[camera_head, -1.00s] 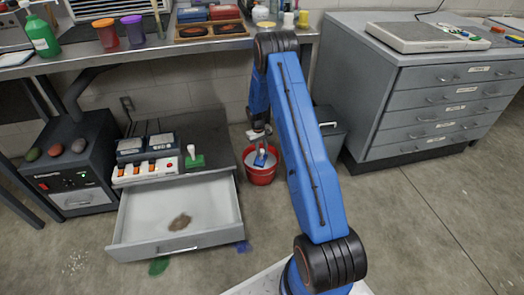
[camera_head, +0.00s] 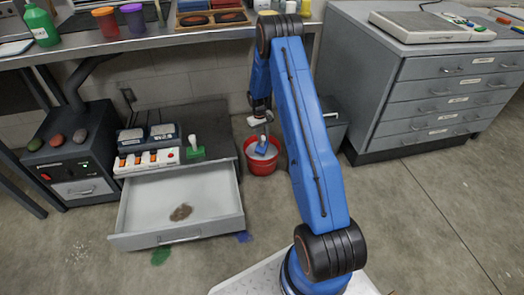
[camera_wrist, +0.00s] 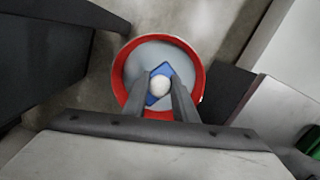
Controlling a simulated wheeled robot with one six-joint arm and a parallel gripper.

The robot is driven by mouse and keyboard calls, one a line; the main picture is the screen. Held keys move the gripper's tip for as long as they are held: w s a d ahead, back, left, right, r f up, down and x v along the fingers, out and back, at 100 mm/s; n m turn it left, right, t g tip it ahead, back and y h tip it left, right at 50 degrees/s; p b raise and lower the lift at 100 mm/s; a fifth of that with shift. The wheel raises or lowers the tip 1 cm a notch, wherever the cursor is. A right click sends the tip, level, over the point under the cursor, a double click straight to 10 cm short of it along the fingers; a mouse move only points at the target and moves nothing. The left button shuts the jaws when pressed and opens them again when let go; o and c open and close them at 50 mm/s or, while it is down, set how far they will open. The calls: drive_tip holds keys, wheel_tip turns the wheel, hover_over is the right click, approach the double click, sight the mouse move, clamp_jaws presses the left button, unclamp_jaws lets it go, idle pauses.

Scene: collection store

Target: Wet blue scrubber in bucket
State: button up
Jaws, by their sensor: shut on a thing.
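A red bucket (camera_head: 262,162) stands on the floor beside the low cabinet, and it also shows in the wrist view (camera_wrist: 198,62). It holds greyish liquid. My gripper (camera_head: 262,136) is over the bucket and shut on the blue scrubber (camera_head: 262,147). In the wrist view the gripper's fingers (camera_wrist: 160,88) close on the scrubber's pale round knob, with the blue body (camera_wrist: 162,69) beneath it, inside the bucket's rim outline. I cannot tell whether the scrubber touches the liquid.
A green scrubber (camera_head: 195,148) with a white handle stands on the low cabinet, next to a power strip (camera_head: 148,160). The open drawer (camera_head: 180,235) holds a brown patch. A grey drawer cabinet (camera_head: 430,95) stands right.

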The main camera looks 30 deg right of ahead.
drive_tip(key=shift+r, duration=3.9)
wheel_tip(320, 180, up, 4)
drive_tip(key=shift+f, duration=0.1)
drive_tip(key=shift+a, duration=0.1)
